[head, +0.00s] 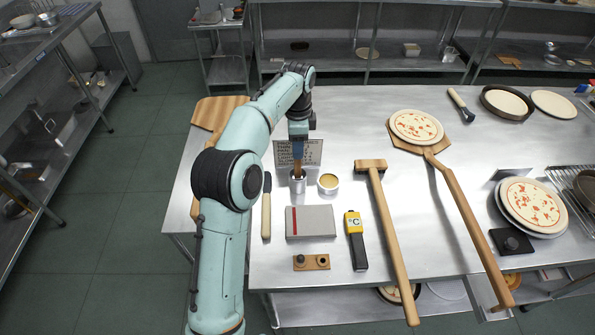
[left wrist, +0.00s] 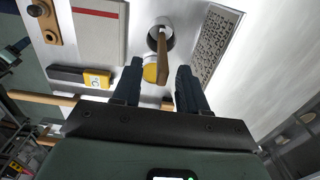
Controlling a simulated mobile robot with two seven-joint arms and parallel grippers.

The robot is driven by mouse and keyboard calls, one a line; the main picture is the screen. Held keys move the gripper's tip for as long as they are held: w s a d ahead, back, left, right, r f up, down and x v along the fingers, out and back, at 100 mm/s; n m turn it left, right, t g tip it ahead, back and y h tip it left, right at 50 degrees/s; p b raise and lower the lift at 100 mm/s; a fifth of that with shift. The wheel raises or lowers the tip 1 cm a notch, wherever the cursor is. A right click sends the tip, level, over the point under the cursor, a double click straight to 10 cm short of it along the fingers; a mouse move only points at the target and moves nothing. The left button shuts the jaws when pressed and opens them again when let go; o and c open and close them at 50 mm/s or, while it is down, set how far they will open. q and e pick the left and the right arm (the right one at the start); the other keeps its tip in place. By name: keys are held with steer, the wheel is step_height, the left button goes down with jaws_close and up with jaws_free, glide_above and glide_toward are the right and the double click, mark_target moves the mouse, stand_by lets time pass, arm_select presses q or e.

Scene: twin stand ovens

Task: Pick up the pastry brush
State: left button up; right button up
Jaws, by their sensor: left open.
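A brown wooden handle, which looks like the pastry brush (left wrist: 163,60), stands tilted in a small metal cup (head: 298,185). Its lower end is hidden inside the cup, which also shows in the left wrist view (left wrist: 152,38). My left gripper (head: 297,165) points down right above the cup. In the left wrist view its two dark fingers (left wrist: 159,80) are apart, with the top of the handle between them. I cannot tell whether either finger touches it. My right gripper is not in view.
A sauce bowl (head: 328,182) stands close right of the cup, and a printed sign (head: 312,152) behind it. A grey box (head: 310,222), a cream-handled tool (head: 266,215) and a yellow thermometer (head: 355,240) lie nearer. A long wooden tool (head: 387,235) lies to the right.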

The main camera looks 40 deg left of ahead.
mark_target(298, 168)
arm_select(q)
steer(key=shift+w+f, duration=0.1)
steer(key=shift+f, duration=0.35)
step_height(298, 168, down, 5)
steer(key=shift+a+r+b, duration=0.1)
steer(key=shift+r+b, duration=0.1)
steer(key=shift+b, duration=0.45)
steer(key=shift+c, duration=0.6)
jaws_close()
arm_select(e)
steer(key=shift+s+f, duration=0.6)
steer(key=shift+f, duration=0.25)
